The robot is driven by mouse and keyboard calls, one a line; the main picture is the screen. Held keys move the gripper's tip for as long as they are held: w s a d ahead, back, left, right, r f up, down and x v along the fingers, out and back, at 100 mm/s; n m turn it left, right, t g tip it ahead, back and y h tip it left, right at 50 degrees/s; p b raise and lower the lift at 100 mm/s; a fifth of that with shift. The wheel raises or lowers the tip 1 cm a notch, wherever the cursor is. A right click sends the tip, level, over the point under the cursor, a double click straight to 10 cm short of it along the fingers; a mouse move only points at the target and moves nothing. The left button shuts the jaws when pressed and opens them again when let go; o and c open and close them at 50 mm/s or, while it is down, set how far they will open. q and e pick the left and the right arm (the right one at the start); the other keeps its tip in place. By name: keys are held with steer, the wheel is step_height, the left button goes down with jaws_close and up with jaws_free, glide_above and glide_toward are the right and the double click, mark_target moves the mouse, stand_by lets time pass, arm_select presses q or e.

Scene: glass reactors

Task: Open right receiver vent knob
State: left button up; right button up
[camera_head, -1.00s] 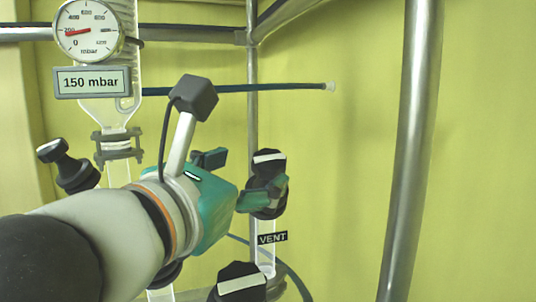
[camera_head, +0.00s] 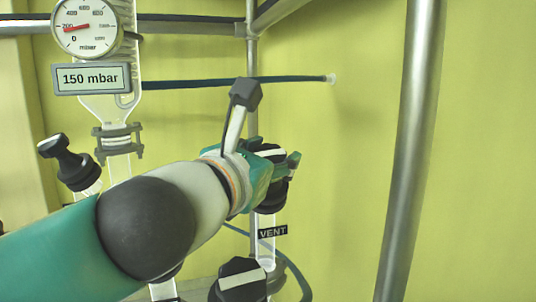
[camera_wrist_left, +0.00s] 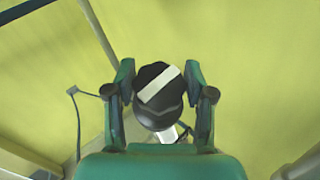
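The vent knob (camera_head: 272,151) is black with a white stripe and sits on a glass tube above a black VENT label (camera_head: 273,232). In the head view it is partly hidden by my left gripper (camera_head: 276,163). In the left wrist view the knob (camera_wrist_left: 158,90) lies between the two fingers of my left gripper (camera_wrist_left: 159,72), its white stripe running diagonally. The fingers stand one on each side of it, spread wide, with narrow gaps, so the gripper looks open around the knob. My right gripper is not in view.
A second black knob with a white stripe (camera_head: 240,281) is just below. A black stopcock (camera_head: 68,162) is at the left. A gauge (camera_head: 86,27) and a 150 mbar display (camera_head: 91,78) hang upper left. A thick metal pole (camera_head: 410,150) stands at the right.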

arm_select(q)
steer(key=c, duration=0.6)
steer(key=shift+f+n+y+b, duration=0.2)
steer(key=shift+n+y+b, duration=0.2)
steer(key=shift+b, duration=0.45)
steer(key=n+t+y+b, duration=0.1)
steer(key=n+y+b, duration=0.1)
steer(key=shift+d+f+t+b, duration=0.1)
steer(key=shift+t+b, duration=0.2)
steer(key=shift+b, duration=0.1)
steer(key=n+y, duration=0.2)
steer(key=shift+n+t+y+b, duration=0.3)
steer(key=shift+n+y+b, duration=0.05)
steer(key=shift+n+y, duration=0.05)
steer(key=shift+r+n+y, duration=0.25)
steer(key=shift+n+y, duration=0.35)
steer(key=shift+y, duration=0.1)
steer(key=n+y, duration=0.1)
steer(key=n+y+p, duration=0.1)
steer(key=shift+r+n+y, duration=0.2)
steer(key=shift+n+y, duration=0.1)
steer(key=n+y+p, duration=0.3)
steer(key=n+y, duration=0.1)
steer(key=shift+g, duration=0.4)
steer(key=shift+a+f+n+g+y+p, duration=0.1)
steer(key=shift+a+n+g+y+p, duration=0.1)
steer(key=shift+n+g+y+p, duration=0.5)
steer(key=shift+n, duration=0.3)
